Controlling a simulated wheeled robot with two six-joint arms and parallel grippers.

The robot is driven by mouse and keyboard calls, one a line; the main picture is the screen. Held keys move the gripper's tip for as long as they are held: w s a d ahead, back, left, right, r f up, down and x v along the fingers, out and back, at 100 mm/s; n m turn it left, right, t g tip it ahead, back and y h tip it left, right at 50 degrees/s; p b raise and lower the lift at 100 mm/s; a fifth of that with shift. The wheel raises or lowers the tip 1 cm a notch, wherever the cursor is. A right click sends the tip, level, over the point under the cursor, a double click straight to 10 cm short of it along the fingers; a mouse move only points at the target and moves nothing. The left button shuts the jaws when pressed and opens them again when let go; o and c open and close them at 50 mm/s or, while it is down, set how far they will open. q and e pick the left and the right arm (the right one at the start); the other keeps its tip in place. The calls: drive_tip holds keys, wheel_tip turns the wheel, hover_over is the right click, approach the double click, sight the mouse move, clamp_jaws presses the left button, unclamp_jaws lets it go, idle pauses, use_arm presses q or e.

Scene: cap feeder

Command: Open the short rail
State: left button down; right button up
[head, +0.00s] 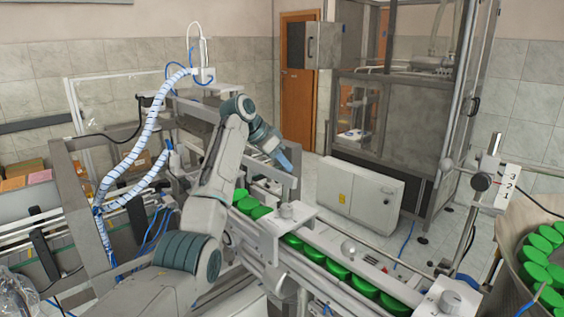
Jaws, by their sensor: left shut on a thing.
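My left arm reaches in from the lower left and its gripper (287,163) points down at the far end of the cap track. The gripper is shut on the short rail (268,173), a pale metal bar running beside the track near the green caps. The exact grip point is small and partly hidden by the gripper. A row of green caps (337,269) lies in the track, running from behind my left arm to the lower right. My right gripper is not in view.
A white bracket plate with a knob (287,212) spans the track. A hopper of green caps (536,273) stands at the right, beside a post with a numbered plate (508,188). A grey box (362,195) stands behind the track. Machine frames and hoses crowd the left.

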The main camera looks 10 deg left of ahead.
use_arm(q)
drive_tip(key=shift+f, duration=0.55)
drive_tip(key=c, duration=1.1)
unclamp_jaws()
drive_tip(key=shift+c, duration=0.2)
drive_tip(key=shift+w+a+r, duration=0.1)
drive_tip(key=shift+a, duration=0.05)
drive_tip(key=shift+r, duration=0.1)
drive_tip(key=shift+s+a+r+b, duration=0.25)
drive_tip(key=shift+r+b, duration=0.2)
drive_tip(key=b+v, duration=0.4)
drive_tip(key=v, duration=0.4)
drive_tip(key=shift+a+r, duration=0.2)
drive_tip(key=shift+a, duration=0.15)
drive_tip(key=shift+s+a+r, duration=0.15)
drive_tip(key=shift+r, duration=0.25)
drive_tip(key=shift+f, duration=0.1)
